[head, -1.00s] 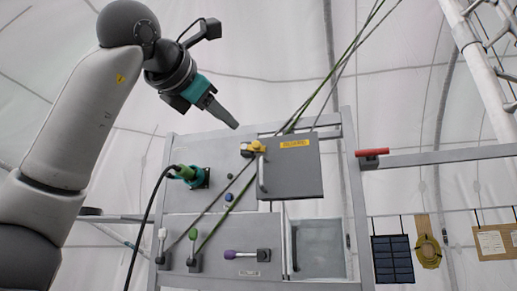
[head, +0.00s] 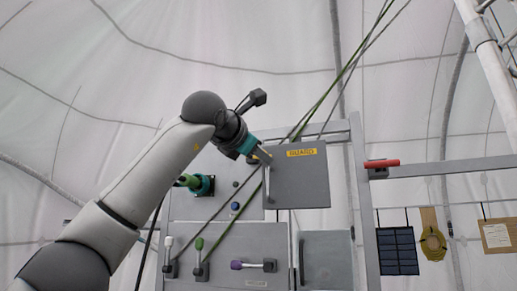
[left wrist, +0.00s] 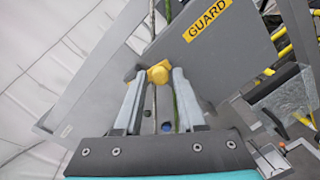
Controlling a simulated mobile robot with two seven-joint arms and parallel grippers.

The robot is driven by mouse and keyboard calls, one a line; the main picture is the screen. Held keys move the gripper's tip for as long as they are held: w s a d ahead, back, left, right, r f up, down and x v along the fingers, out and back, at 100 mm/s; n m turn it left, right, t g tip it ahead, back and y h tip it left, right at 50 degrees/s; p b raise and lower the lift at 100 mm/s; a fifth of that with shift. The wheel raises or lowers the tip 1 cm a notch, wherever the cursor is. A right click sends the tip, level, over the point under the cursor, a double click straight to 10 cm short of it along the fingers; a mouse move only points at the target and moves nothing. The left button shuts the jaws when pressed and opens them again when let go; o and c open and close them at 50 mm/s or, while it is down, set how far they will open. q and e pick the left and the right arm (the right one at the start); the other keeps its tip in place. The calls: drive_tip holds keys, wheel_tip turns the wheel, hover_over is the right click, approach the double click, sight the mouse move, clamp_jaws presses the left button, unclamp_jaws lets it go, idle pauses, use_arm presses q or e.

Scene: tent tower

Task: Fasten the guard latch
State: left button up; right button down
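The grey guard panel (head: 300,178) with its yellow GUARD label hangs at the upper right of the console and looks closed. The yellow guard latch (left wrist: 158,73) sits at the panel's edge in the left wrist view; in the head view it is mostly hidden by my gripper. My left gripper (head: 262,155) has its fingertips at the latch. In the left wrist view the two fingers (left wrist: 158,80) are spread, one on each side of the yellow latch knob. I cannot tell whether they touch it. My right gripper is not in view.
Green and grey ropes (head: 335,85) run diagonally across the console close to my gripper. A green connector (head: 199,184) is left of the guard. Levers with white, green and purple (head: 237,265) grips are below. A red handle (head: 382,163) sits on the right rail.

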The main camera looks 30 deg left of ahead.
use_arm(q)
clamp_jaws()
idle(0.3)
drive_tip(key=shift+d+r+n, duration=0.1)
drive_tip(key=shift+r+n, duration=0.15)
drive_tip(key=shift+n, duration=0.4)
drive_tip(key=shift+r+n, duration=0.25)
drive_tip(key=shift+n, duration=0.4)
unclamp_jaws()
